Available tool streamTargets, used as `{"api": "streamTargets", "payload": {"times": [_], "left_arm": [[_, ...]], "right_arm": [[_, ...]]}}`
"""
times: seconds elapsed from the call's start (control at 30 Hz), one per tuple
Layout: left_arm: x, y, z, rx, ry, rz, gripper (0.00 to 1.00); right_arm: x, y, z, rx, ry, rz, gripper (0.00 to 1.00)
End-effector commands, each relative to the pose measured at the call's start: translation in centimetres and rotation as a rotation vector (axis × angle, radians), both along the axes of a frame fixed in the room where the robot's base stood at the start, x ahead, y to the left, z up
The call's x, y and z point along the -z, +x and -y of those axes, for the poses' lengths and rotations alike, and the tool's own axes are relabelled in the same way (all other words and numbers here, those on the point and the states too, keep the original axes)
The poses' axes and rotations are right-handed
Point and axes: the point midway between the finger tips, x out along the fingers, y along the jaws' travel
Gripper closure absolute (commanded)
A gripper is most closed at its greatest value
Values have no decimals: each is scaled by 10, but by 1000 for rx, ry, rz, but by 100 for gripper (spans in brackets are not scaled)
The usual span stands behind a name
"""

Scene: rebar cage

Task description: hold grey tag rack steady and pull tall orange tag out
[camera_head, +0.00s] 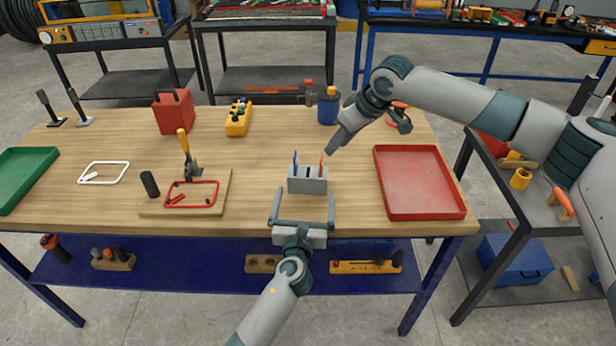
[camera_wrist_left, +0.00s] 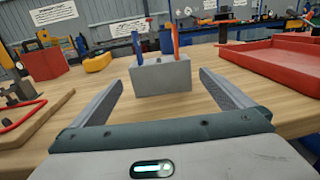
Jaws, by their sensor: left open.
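The grey tag rack (camera_head: 307,186) stands upright on the table near its front edge; it also shows in the left wrist view (camera_wrist_left: 162,77). A blue tag (camera_head: 295,160) stands at its left end and an orange tag (camera_head: 321,167) at its right end.
A red tray (camera_head: 421,214) lies right of the rack. A wooden board (camera_head: 155,208) with a red frame (camera_head: 192,208) lies left. A blue container (camera_head: 328,109) and a yellow block (camera_head: 238,120) stand behind. Bare tabletop surrounds the rack.

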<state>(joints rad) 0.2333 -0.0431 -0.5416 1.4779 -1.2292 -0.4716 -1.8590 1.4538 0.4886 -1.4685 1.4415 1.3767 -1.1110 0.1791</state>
Motion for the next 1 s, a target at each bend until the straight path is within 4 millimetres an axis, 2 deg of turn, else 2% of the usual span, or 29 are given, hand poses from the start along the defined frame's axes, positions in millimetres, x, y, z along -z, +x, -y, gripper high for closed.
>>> {"api": "streamTargets", "payload": {"times": [0.3,0.5,0.7,1.0], "left_arm": [[-1,53,5,0,0,0,0],[0,76,7,0,0,0,0],[0,87,8,0,-1,-1,0],[0,89,9,1,-1,0,0]], "right_arm": [[0,0,0,0,0,0,69],[0,0,0,0,0,0,69],[0,0,0,0,0,0,69],[0,0,0,0,0,0,69]]}}
